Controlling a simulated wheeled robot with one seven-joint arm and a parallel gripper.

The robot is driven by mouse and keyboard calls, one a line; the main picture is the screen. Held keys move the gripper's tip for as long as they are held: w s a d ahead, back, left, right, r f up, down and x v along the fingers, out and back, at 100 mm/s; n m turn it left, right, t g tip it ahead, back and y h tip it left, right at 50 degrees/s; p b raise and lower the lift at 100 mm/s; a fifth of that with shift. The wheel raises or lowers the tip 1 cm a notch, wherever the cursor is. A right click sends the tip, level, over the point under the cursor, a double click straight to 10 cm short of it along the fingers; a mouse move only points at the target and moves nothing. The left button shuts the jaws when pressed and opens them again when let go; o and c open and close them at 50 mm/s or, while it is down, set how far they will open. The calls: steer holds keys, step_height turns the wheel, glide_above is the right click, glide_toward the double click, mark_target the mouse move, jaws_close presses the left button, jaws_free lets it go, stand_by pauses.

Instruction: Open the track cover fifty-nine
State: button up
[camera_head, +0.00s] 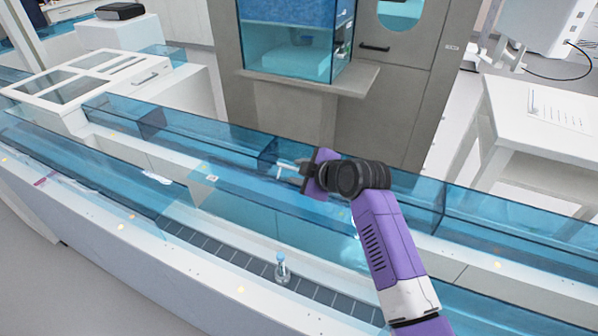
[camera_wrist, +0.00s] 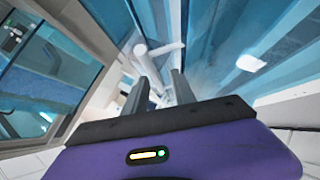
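The track has clear blue covers; one tinted cover panel (camera_head: 240,197), with a small label (camera_head: 212,178) too small to read, lies left of and below my gripper (camera_head: 291,172). I cannot tell which cover is number fifty-nine. A thin white handle-like bar (camera_head: 284,165) is at my gripper's fingertips. In the wrist view, the two dark fingers of my gripper (camera_wrist: 158,80) are apart. A white rod with a crossbar (camera_wrist: 140,50) shows just past and partly between them. I see no firm grip on it.
A small bottle with a blue top (camera_head: 282,268) stands on the dark conveyor (camera_head: 232,255) in the track. A blue glass box on a grey cabinet (camera_head: 395,110) rises behind the track. A white table (camera_head: 545,125) stands at the right.

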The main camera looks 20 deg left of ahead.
steer(key=shift+v, duration=3.85)
